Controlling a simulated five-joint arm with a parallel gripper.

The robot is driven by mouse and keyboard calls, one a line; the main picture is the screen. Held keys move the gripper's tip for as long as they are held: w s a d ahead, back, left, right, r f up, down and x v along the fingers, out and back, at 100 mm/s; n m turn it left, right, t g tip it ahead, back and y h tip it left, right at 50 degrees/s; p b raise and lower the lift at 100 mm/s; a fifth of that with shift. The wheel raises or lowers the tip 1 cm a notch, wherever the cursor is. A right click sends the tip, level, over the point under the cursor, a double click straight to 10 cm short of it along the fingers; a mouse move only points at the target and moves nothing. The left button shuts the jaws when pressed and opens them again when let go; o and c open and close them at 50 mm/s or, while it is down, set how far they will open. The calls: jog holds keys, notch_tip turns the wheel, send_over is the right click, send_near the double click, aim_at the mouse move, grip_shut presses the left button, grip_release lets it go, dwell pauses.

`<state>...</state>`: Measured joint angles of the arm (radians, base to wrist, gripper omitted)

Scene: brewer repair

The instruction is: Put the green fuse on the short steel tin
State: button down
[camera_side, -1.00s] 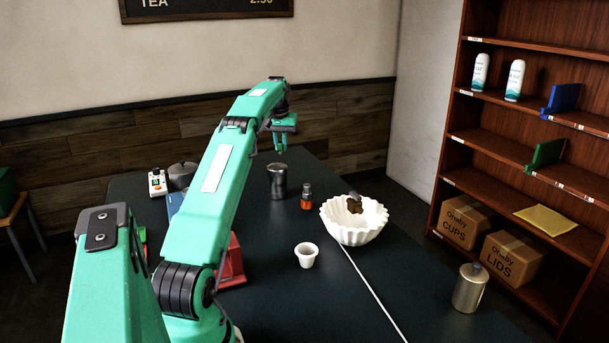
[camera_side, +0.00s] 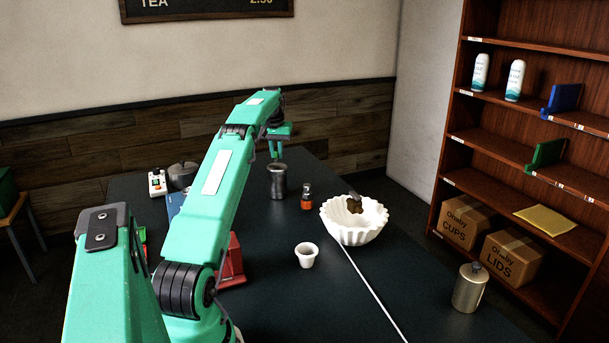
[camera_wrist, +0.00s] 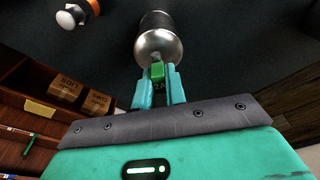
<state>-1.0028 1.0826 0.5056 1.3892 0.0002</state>
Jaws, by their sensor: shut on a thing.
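My gripper (camera_side: 276,154) is shut on the green fuse (camera_wrist: 157,72), which shows between the fingertips in the wrist view. A grey steel tin (camera_side: 277,183) stands upright on the dark table, directly under my fingertips in the side view. In the wrist view, its shiny round end (camera_wrist: 158,44) lies just beyond the fuse. I cannot tell whether the fuse touches the tin. In the side view the fuse is too small to make out. Another, paler metal tin (camera_side: 470,290) stands at the table's right side.
A small orange-labelled bottle (camera_side: 307,197) stands right of the grey tin. A white fluted bowl (camera_side: 350,230) with brown contents and a white cup (camera_side: 306,256) are nearer. A dark lidded pot (camera_side: 182,175) and a switch box (camera_side: 157,184) stand at left. A shelf (camera_side: 480,180) rises at right.

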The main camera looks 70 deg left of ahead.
aim_at(276, 150)
jog(key=shift+f, duration=0.95)
jog(key=shift+f, duration=0.15)
jog(key=c, duration=1.4)
grip_release()
jog(key=shift+c, duration=0.2)
jog(key=shift+s+d+r, duration=0.1)
jog(key=shift+d+r, duration=0.05)
jog(key=shift+r, duration=1.15)
jog(key=shift+s+d+r, duration=0.15)
jog(key=shift+d+r, duration=0.05)
jog(key=shift+r, duration=1.05)
jog(key=shift+s+d+r, duration=0.1)
jog(key=shift+d+r, duration=0.05)
jog(key=shift+r, duration=1.15)
